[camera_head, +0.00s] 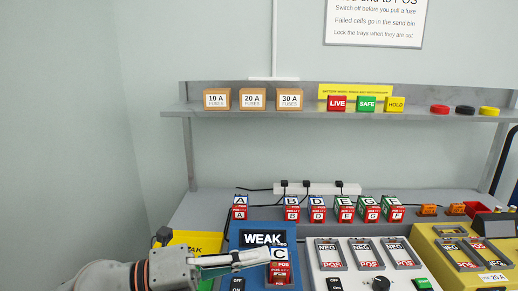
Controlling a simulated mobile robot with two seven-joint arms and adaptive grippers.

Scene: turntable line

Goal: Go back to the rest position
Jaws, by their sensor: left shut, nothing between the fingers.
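My left gripper (238,259) comes in from the lower left, shut, with no object seen between its fingers. Its fingertips lie over the blue WEAK box (262,239), just left of a battery cell marked C (280,268) that stands upright in that box. I cannot tell whether the fingertips touch the cell. My right gripper does not show.
A grey shelf (300,107) holds fuse boxes (253,99) and coloured blocks (366,103). Several lettered cells (317,208) stand at the bench's back. A white tray panel (372,254) and a yellow tray unit (473,253) stand to the right. Space left of the bench is clear.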

